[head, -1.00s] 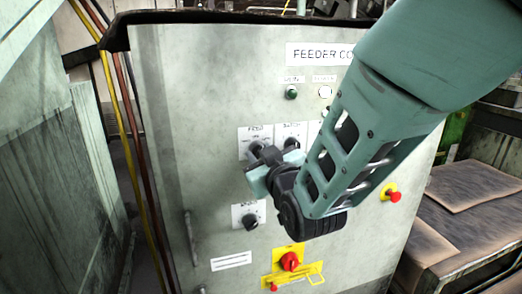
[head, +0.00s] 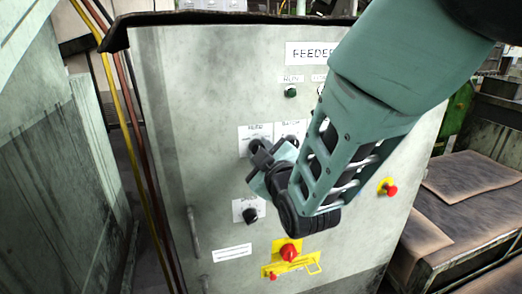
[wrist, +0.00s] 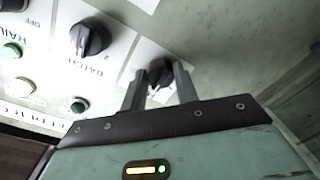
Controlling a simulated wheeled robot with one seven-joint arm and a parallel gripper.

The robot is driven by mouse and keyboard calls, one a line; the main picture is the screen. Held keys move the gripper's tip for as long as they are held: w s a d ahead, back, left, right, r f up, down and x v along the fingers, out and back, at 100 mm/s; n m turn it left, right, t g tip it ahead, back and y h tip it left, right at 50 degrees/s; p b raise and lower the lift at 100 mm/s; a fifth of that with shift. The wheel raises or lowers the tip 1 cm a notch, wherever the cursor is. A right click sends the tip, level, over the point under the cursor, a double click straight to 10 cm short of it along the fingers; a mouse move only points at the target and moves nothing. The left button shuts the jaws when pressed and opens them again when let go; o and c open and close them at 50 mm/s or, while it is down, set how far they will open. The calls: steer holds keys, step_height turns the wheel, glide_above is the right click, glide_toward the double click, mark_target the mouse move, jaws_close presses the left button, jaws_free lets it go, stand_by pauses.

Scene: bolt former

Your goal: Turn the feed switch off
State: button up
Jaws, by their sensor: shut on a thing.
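The feed switch is a black rotary knob (wrist: 159,70) on a white label plate, seen in the wrist view between my two fingers. My gripper (wrist: 160,80) is shut on this knob, with one finger on each side of it. In the head view my gripper (head: 269,150) is at the feed plate (head: 256,131) on the front of the grey feeder cabinet (head: 180,100). There the knob is mostly hidden by my fingers. The knob's pointer and its off mark cannot be read clearly.
The batch knob (wrist: 90,38) is close beside the feed knob. Another black knob (head: 250,215) sits below my gripper. A red switch on a yellow plate (head: 289,252) is lower, and a red button (head: 390,190) is at right. A green lamp (head: 290,92) is above.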

steer(key=o, duration=1)
steer(key=shift+b+v, duration=7.25)
steer(key=shift+v, duration=1.45)
steer(key=shift+d+r, duration=0.1)
steer(key=shift+r, duration=0.05)
